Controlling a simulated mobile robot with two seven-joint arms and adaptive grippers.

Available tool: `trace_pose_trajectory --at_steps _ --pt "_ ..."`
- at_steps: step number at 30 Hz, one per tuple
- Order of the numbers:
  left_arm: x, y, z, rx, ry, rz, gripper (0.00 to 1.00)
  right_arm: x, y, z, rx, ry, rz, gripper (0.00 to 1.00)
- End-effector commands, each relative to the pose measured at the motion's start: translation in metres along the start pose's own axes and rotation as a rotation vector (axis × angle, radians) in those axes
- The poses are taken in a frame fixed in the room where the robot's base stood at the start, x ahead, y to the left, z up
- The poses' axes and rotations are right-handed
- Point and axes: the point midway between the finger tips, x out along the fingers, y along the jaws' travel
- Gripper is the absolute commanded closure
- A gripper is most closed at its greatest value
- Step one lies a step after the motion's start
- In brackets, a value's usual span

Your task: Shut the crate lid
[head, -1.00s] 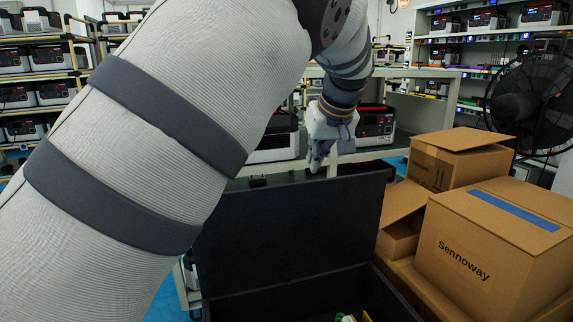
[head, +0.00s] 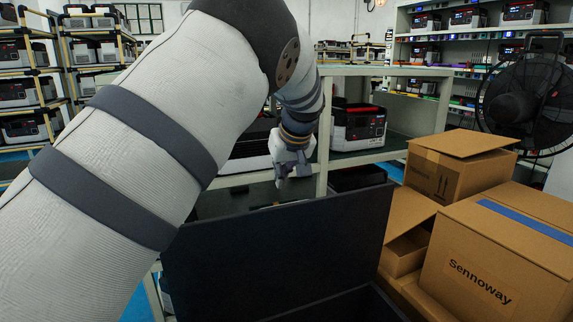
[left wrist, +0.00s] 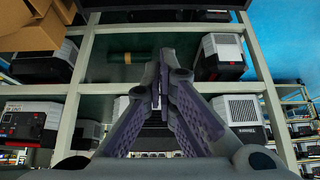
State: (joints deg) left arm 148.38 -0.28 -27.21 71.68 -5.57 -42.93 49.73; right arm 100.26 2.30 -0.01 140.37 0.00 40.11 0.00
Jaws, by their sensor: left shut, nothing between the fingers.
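The black crate (head: 345,305) is at the bottom of the head view, and only part of its rim and inside shows. Its black lid (head: 275,250) stands raised at the crate's far side, facing me. My left gripper (head: 281,184) is beyond the lid's top edge, close above it in the picture; I cannot tell if they touch. In the left wrist view the left gripper (left wrist: 157,85) has its fingers together with nothing between them. A dark edge (left wrist: 165,4) crosses the top of that view and may be the lid. My right gripper is not seen.
Cardboard boxes, one marked Sennoway (head: 490,255), stand right of the crate. A black fan (head: 520,100) is behind them. A pale rack (head: 420,72) holding power units (head: 357,127) stands just behind the gripper.

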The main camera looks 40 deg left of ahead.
Motion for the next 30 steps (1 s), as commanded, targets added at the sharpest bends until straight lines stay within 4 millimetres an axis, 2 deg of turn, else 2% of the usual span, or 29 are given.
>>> trace_pose_trajectory --at_steps 2,6,13,30 --pt "0.019 0.0 0.002 0.001 -0.003 -0.003 1.0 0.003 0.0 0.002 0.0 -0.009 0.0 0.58" --pt "0.002 -0.001 0.017 -0.004 0.006 0.008 1.0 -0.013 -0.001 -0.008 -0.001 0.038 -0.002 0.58" --pt "0.001 0.0 0.035 -0.003 0.004 0.006 1.0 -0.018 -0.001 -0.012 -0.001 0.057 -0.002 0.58" --pt "0.007 0.003 0.033 0.001 0.025 -0.001 1.0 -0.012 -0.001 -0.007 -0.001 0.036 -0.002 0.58"
